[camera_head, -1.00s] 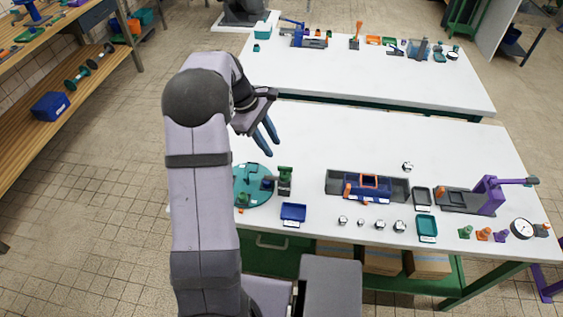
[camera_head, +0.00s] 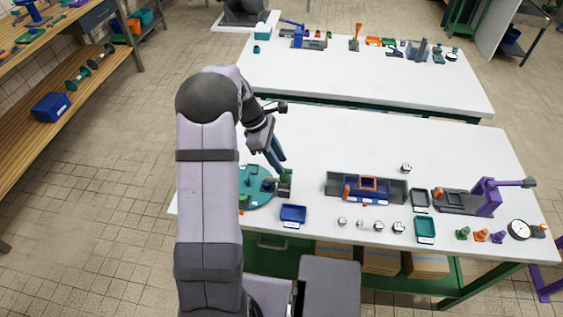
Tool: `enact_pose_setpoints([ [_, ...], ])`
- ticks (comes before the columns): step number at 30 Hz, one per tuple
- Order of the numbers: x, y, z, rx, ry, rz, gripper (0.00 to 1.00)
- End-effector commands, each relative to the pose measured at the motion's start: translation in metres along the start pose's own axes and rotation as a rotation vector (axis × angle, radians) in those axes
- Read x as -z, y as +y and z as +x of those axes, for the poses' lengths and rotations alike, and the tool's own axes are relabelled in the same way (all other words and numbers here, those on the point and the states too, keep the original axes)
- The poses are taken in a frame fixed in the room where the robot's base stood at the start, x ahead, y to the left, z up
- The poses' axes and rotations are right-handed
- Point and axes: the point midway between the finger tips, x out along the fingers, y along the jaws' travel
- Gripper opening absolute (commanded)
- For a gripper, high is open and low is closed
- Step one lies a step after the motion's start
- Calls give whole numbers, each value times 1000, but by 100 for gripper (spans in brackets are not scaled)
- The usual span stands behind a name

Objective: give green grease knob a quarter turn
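A small green-topped fitting on a grey block (camera_head: 285,188) stands at the right edge of the round teal plate (camera_head: 252,202), on the near white table. A separate small green knob (camera_head: 463,233) stands at the front right of the table, beside an orange and a purple one. The labels are too small to tell which is the grease knob. My gripper (camera_head: 281,168) points down with its blue fingers just above or at the green-topped fitting. The fingers overlap in this view, so their gap and any contact are unclear.
A blue tray (camera_head: 293,214) lies in front of the fitting. A grey tray with a blue and orange fixture (camera_head: 367,187) stands to the right. Several metal nuts, a teal tray (camera_head: 425,229) and a purple lever stand (camera_head: 488,197) are farther right.

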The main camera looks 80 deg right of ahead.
Motion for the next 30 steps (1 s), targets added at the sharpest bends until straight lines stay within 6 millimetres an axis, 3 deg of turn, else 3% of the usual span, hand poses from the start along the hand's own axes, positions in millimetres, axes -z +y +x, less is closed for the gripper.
enact_pose_setpoints([
  [7, -1, 0, 20, 2, 0, 2, 28],
  [17, 0, 0, 23, 1, 0, 1, 28],
  [21, 0, 0, 23, 1, 0, 1, 0],
  [30, 0, 0, 23, 5, 0, 12, 0],
])
